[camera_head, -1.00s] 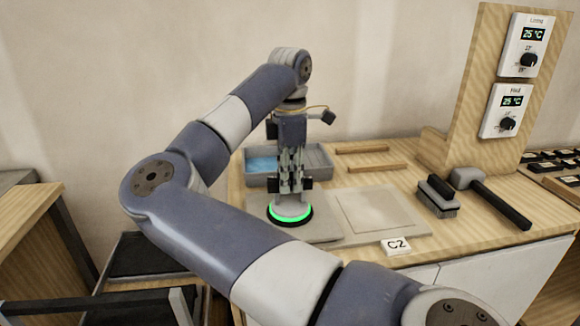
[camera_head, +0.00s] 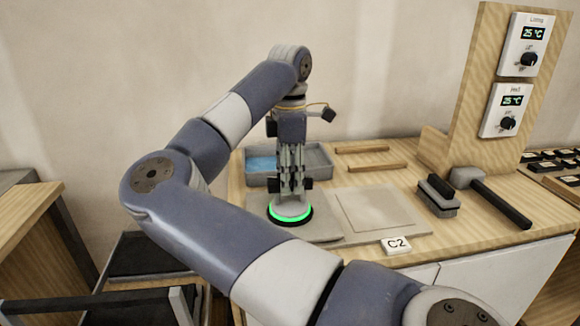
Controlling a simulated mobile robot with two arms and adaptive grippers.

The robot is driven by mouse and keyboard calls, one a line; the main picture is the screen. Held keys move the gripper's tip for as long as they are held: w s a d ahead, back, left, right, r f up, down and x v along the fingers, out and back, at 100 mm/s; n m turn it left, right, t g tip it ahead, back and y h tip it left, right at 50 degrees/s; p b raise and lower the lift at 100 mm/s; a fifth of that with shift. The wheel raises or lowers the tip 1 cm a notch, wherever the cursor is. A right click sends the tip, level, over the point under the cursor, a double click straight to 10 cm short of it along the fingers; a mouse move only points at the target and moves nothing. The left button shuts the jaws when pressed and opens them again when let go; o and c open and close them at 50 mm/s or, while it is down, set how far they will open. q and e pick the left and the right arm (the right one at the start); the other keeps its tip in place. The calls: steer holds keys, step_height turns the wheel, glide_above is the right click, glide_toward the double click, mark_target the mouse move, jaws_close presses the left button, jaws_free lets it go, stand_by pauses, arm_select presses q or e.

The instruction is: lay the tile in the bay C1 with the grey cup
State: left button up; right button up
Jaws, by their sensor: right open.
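The grey cup (camera_head: 291,210) is a round suction cup with a black rim and a lit green ring. It sits upright on a grey tile (camera_head: 325,228) at the front left of the worktop. My right gripper (camera_head: 290,186) points straight down over the cup, its fingers open at either side of the cup's top. Whether the fingers touch it cannot be told. My right forearm hides the tile's front left part and any C1 label. Beside it is the bay labelled C2 (camera_head: 396,245), with a pale square bed (camera_head: 382,209). My left gripper is not in view.
A grey tray with blue water (camera_head: 262,165) stands behind the gripper. Two wooden strips (camera_head: 375,167) lie at the back. A brush (camera_head: 438,196) and a mallet (camera_head: 500,200) lie at the right, below two thermostats (camera_head: 510,105) on a wooden post.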

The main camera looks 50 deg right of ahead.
step_height(320, 180, up, 8)
steer(key=shift+f, duration=0.25)
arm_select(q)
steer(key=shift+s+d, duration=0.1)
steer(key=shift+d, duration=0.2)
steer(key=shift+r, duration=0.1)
